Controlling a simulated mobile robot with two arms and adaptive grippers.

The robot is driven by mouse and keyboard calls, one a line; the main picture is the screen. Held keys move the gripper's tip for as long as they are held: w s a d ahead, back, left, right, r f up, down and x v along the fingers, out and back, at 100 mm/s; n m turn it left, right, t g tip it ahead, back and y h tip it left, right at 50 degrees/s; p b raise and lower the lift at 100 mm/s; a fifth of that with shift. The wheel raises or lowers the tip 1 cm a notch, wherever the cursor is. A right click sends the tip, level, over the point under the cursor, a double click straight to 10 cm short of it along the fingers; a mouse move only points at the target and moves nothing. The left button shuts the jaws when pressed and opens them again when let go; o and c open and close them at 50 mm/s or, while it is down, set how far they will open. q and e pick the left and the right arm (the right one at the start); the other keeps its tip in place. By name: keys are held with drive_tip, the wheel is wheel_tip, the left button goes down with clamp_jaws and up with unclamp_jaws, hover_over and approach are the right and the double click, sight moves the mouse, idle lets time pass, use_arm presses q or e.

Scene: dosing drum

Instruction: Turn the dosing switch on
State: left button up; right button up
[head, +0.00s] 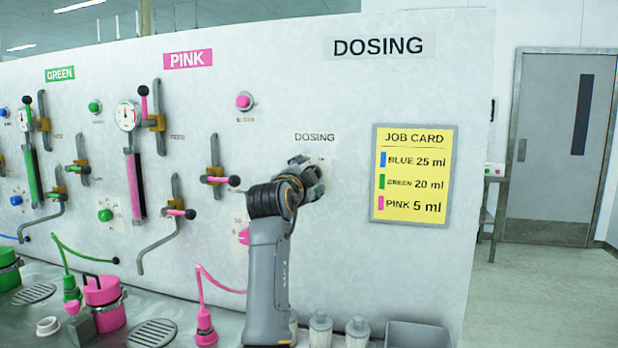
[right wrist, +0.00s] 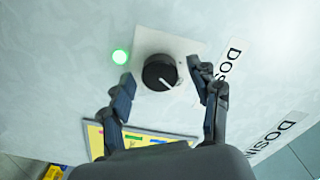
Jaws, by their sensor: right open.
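The dosing switch (right wrist: 160,72) is a round black knob with a white pointer mark on a pale square plate (right wrist: 182,48). The mark points to the lower right in the right wrist view. A green lamp (right wrist: 120,57) beside the plate glows. My right gripper (right wrist: 166,88) is open, its fingers on either side of the knob and apart from it in the picture; I cannot tell how far off the panel they are. In the head view my right gripper (head: 306,172) is in front of the panel below the small DOSING label (head: 314,137) and hides the switch. My left gripper is not in view.
The yellow job card (head: 413,174) hangs right of my right arm. Pink and green valves, gauges and levers fill the panel (head: 350,90) to the left. Pink (head: 104,300) and green containers, drains, white-capped bottles (head: 357,330) and a grey bin (head: 418,334) stand along the bench below.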

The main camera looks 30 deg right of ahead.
drive_tip(key=v, duration=0.7)
drive_tip(key=shift+s+a, duration=0.15)
drive_tip(key=shift+a, duration=0.05)
drive_tip(key=shift+f, duration=0.1)
